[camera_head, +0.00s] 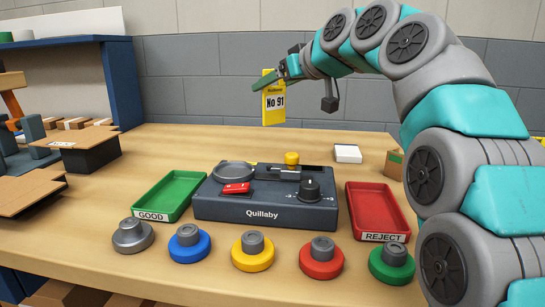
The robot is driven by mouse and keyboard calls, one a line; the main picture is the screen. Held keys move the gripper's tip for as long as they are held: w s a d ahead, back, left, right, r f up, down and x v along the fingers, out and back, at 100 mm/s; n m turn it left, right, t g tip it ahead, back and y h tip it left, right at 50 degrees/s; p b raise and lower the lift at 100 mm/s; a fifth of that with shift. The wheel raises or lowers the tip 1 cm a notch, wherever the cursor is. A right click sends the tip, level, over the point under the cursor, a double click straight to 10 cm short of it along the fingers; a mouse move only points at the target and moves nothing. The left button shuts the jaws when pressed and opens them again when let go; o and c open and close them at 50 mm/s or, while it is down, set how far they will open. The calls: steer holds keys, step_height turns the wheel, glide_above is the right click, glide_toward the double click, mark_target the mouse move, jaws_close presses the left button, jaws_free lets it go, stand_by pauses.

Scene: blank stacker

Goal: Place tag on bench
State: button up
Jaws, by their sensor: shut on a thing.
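A yellow tag (273,103) reading "No 91" hangs upright in my gripper (267,84), high above the back of the bench. My gripper is shut on the tag's upper part; one green finger shows in front of it, and the other is hard to make out. The wooden bench (300,142) spans the view below, with the tag clear of its surface.
A dark Quillaby device (265,213) stands mid-bench between a green GOOD tray (171,195) and a red REJECT tray (379,211). Several coloured knobbed discs (252,251) line the front. A white block (347,153) lies behind.

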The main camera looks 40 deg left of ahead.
step_height(320, 180, down, 10)
steer(key=b, duration=0.6)
steer(key=shift+r+b, duration=0.1)
steer(key=shift+b, duration=0.25)
steer(key=shift+f+b, duration=0.25)
steer(key=shift+b, duration=0.05)
steer(key=o, duration=1.3)
steer(key=shift+r, duration=0.2)
steer(key=shift+r+p, duration=0.15)
steer(key=shift+p, duration=0.2)
steer(key=b+v, duration=0.1)
steer(key=v, duration=1)
steer(key=shift+s+d+r, duration=0.1)
steer(key=shift+d+r, duration=0.05)
steer(key=shift+d, duration=0.25)
